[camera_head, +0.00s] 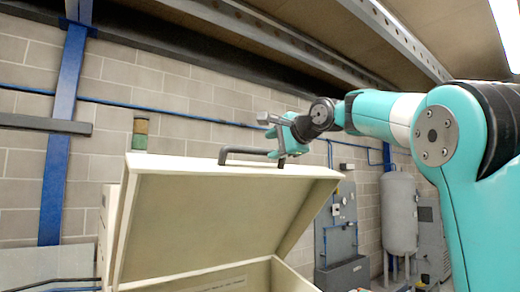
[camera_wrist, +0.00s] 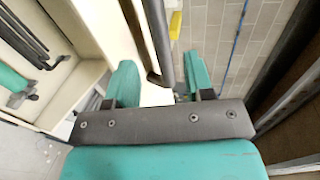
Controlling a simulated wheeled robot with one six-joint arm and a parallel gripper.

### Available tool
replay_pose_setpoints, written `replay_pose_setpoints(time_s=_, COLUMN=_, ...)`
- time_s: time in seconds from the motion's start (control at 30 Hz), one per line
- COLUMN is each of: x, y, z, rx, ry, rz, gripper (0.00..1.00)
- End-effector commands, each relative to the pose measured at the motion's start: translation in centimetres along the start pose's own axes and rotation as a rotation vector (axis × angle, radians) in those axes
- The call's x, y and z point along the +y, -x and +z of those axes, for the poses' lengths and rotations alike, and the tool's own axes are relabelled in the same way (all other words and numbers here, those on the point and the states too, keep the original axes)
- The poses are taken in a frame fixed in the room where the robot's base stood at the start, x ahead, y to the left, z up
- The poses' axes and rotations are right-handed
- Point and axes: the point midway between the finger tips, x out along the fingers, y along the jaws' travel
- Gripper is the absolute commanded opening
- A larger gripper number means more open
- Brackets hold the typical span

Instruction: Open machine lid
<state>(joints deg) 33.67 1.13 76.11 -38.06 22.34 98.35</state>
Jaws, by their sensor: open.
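The cream machine lid (camera_head: 220,215) stands raised and tilted in the head view, with its inner side facing me and the box below it open. A dark bar handle (camera_head: 240,151) runs along the lid's upper edge. My gripper (camera_head: 282,147) is at the right end of this handle. In the wrist view, the handle (camera_wrist: 157,40) reaches in from the top between the two teal fingers of my gripper (camera_wrist: 161,78). The fingers are apart, with gaps beside the bar. The lid's cream edge (camera_wrist: 108,30) lies to the left of the bar.
The machine's cream body (camera_head: 245,275) is below the lid. A green and amber signal light (camera_head: 140,134) rises behind it at the left. A grey tank (camera_head: 399,213) and a grey cabinet (camera_head: 336,225) stand at the right by the block wall (camera_head: 170,85). Ceiling beams run overhead.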

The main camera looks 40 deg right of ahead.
Motion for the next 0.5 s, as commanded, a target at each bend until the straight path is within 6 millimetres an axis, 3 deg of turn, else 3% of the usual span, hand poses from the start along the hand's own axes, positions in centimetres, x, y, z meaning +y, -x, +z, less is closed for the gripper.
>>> replay_pose_setpoints(time_s=0.2, x=-0.2, y=-4.3, z=0.1, rx=-0.003, ry=0.0, rz=0.003, gripper=0.48)
replay_pose_setpoints(time_s=0.5, x=-0.1, y=-6.5, z=0.1, rx=0.0, ry=0.001, rz=0.0, gripper=0.48)
